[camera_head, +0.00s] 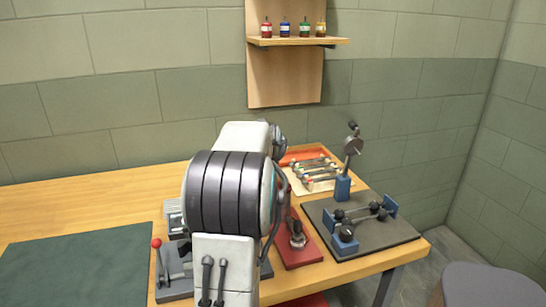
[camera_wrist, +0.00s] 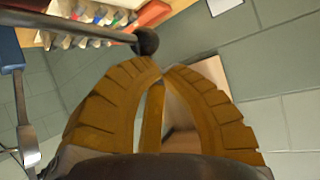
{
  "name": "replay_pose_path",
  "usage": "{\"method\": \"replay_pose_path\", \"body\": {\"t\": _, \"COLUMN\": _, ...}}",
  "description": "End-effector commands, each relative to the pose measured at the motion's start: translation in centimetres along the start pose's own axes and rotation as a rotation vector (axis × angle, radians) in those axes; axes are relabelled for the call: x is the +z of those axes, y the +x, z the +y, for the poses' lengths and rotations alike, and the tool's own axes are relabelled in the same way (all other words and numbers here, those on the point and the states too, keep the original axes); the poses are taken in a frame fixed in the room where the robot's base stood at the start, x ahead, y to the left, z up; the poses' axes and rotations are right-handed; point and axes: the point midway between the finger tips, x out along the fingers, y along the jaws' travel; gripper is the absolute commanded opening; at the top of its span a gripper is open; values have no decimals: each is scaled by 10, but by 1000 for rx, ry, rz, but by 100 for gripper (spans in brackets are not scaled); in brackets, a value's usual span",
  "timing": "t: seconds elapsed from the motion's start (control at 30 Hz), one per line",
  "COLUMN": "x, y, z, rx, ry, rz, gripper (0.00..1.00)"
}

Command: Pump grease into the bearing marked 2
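No numeral 2 and no grease pump can be made out in either view. My gripper (camera_wrist: 160,70) shows in the wrist view as curved yellow-brown ribbed fingers; their tips come together with nothing visible between them. A grey rod ending in a black ball (camera_wrist: 146,41) lies just past the tips; whether it touches them I cannot tell. In the head view my arm hides my gripper and part of the bench. A red plate (camera_head: 300,255) with a metal fitting (camera_head: 297,235) stands right of my arm. A grey device with a red-knobbed lever (camera_head: 158,244) stands left of it.
Behind is a tray of rods (camera_head: 333,182). A green mat (camera_head: 75,265) lies clear at left. Small bottles stand on a wall shelf (camera_head: 290,42).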

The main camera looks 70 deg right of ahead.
Motion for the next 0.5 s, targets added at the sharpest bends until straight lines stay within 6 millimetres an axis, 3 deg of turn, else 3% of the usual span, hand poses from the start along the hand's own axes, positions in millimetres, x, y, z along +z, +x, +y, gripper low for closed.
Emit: {"method": "replay_pose_path", "body": {"t": 0.5, "x": 5, "y": 5, "z": 0, "rx": 0, "ry": 0, "rz": -3, "gripper": 0}}
